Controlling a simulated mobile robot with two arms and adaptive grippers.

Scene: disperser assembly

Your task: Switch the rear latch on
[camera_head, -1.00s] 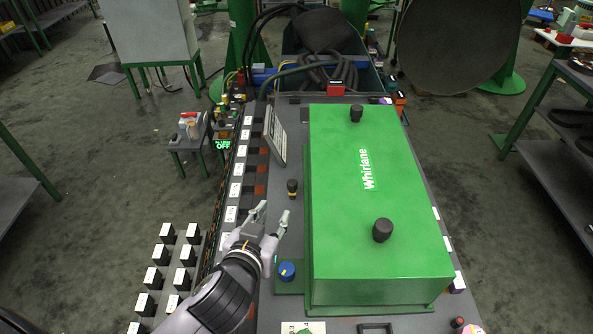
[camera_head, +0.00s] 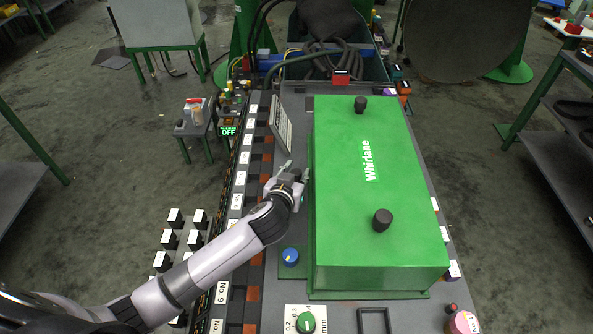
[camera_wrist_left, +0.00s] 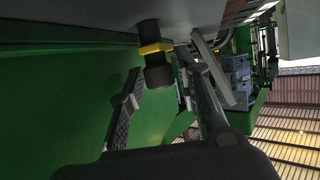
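A black knob with a yellow collar (camera_wrist_left: 157,68) shows in the left wrist view, just beyond and between my fingertips; I cannot tell if they touch it. My left gripper (camera_head: 295,171) is open beside the left wall of the green Whirlane box, and its two fingers also show in the left wrist view (camera_wrist_left: 165,85). In the head view the gripper hides that knob. No part is clearly marked as the rear latch. A small lit sign (camera_head: 228,131) reads OFF. My right gripper is not in view.
The green Whirlane box (camera_head: 350,240) carries two black knobs, far (camera_head: 361,104) and near (camera_head: 382,219). A tilted grey panel (camera_head: 281,126) stands just beyond my gripper. A blue knob (camera_head: 291,256) and a green knob (camera_head: 306,322) are nearer.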

